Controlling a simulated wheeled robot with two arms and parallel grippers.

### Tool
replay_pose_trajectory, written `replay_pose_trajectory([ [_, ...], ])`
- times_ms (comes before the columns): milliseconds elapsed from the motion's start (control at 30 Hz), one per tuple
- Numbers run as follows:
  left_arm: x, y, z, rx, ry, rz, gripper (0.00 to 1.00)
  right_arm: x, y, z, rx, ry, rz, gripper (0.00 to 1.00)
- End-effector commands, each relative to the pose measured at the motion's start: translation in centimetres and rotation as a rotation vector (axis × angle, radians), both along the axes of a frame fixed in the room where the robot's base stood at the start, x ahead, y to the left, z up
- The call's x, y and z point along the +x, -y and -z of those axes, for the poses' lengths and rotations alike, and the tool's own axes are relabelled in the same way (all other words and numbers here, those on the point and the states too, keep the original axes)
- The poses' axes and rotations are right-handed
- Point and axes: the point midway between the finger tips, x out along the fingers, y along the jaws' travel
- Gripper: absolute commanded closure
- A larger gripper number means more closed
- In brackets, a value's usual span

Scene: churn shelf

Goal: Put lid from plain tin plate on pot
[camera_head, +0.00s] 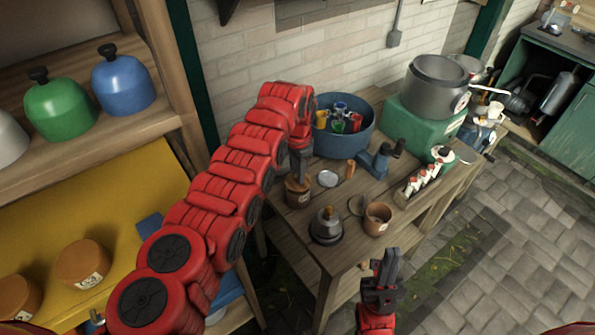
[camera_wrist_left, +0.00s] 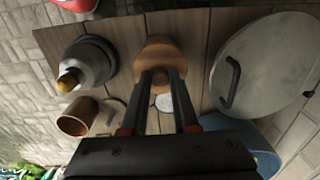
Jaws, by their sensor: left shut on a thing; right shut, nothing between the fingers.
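My left gripper (camera_head: 298,180) is shut at the top of a brown piece (camera_head: 298,192) with a pale label, near the table's left edge. In the left wrist view the fingers (camera_wrist_left: 160,78) reach to a round brown top (camera_wrist_left: 160,52), which looks like a lid; the gripped part is hidden between them. I cannot tell whether this top rests on a pot. An open brown pot (camera_head: 378,218) with a label stands to the right, and a grey disc (camera_head: 356,205) lies beside it. A small pale plate (camera_head: 327,178) lies bare. My right gripper (camera_head: 383,270) is shut and empty at the table's front.
A grey pot-like piece with a knob (camera_head: 326,226) stands near the front edge. A blue tub (camera_head: 345,140) of cups, a blue grinder (camera_head: 378,162) and a green box (camera_head: 420,125) under a large grey pot stand behind. A large handled lid (camera_wrist_left: 265,65) lies right in the wrist view.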

Motion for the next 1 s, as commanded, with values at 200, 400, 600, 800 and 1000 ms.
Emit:
replay_pose_trajectory([
  [200,0.00,0.00,0.69,0.000,0.000,0.000,1.00,0.00,0.00,0.63,0.000,0.000,0.000,1.00],
  [400,0.01,0.00,0.95,0.000,0.000,0.000,0.67,0.00,0.00,0.84,0.000,0.000,0.000,1.00],
  [600,0.01,0.00,0.92,0.000,0.000,0.000,0.37,-0.01,0.00,0.82,0.000,0.000,0.000,1.00],
  [800,0.00,0.00,0.93,0.000,0.000,0.000,0.34,0.00,0.00,0.81,0.000,0.000,0.000,1.00],
  [1000,0.01,-0.01,0.92,0.000,0.000,0.000,0.17,-0.01,0.00,0.82,0.000,0.000,0.000,1.00],
])
